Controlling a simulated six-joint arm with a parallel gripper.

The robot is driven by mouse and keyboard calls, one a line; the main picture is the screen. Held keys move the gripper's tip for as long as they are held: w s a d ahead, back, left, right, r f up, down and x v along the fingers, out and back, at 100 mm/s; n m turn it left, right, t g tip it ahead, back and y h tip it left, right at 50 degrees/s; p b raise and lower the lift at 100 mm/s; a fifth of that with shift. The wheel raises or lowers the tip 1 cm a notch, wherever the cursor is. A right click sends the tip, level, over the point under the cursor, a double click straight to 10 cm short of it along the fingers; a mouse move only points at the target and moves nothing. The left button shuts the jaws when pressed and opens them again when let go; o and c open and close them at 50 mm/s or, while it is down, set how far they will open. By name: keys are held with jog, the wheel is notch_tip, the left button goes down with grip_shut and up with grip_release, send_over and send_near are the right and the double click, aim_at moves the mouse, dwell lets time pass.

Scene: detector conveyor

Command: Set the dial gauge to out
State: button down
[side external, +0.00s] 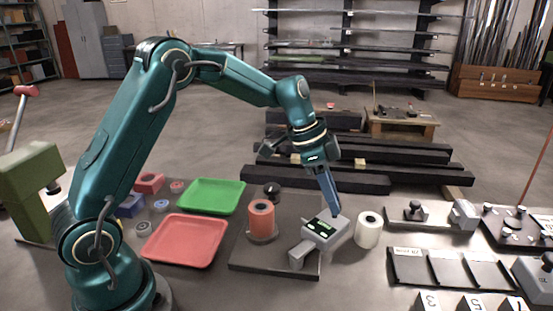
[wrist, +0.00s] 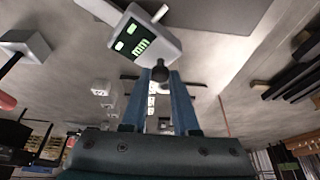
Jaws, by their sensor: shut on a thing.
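A grey box with a green lit display (side external: 323,226), which looks like the dial gauge, sits on a dark base plate (side external: 268,250). Its display also shows in the wrist view (wrist: 138,43), where the box is tilted in the picture. My gripper (side external: 336,213) reaches down to the box's far right edge. In the wrist view, my gripper (wrist: 160,82) is shut on a small dark knob (wrist: 159,74) at the box's corner. The fingers partly hide the knob. I cannot read the display.
An orange roll (side external: 262,220) stands left of the box and a white roll (side external: 368,230) stands close on its right. A green tray (side external: 205,181) and a red tray (side external: 153,251) lie to the left. A dark slotted rack (side external: 405,266) lies to the right.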

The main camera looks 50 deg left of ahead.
aim_at(329, 220)
jog(key=shift+w+d+m+g+h, duration=0.15)
jog(key=shift+d+m+g+h, duration=0.25)
jog(key=shift+d+m, duration=0.8)
jog(key=c, duration=0.7)
grip_release()
jog(key=shift+v, duration=2.6)
jog(key=shift+d, duration=0.1)
